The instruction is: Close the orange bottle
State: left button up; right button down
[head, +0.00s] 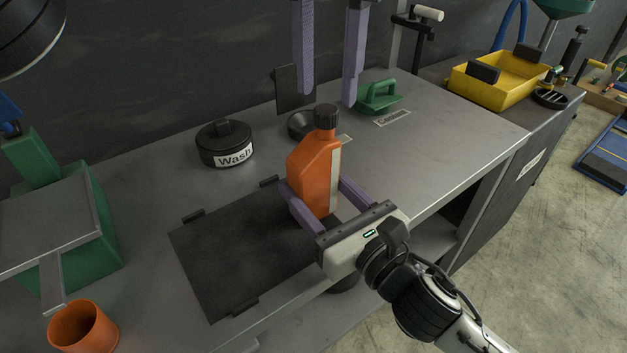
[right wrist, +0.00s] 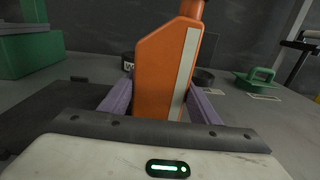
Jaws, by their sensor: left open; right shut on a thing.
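I cannot tell whether the cap is tight. My right gripper (head: 314,184) is shut around the bottle's body from the front, one purple finger on each side. The right wrist view shows the bottle (right wrist: 165,72) between the fingers, its top cut off by the frame. My left gripper (head: 328,98) comes down from the top with its purple fingers spread, just above the cap and not touching it.
A green handled block (head: 379,96) is at the back right. An orange cup (head: 82,328) and green vise (head: 90,235) are at left.

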aim_at(326, 108)
pick_arm(q)
jog(key=shift+f, duration=1.8)
grip_shut()
jog(key=shift+o, duration=0.7)
grip_release()
notch_tip(326, 108, up, 8)
jog(key=shift+f, duration=0.2)
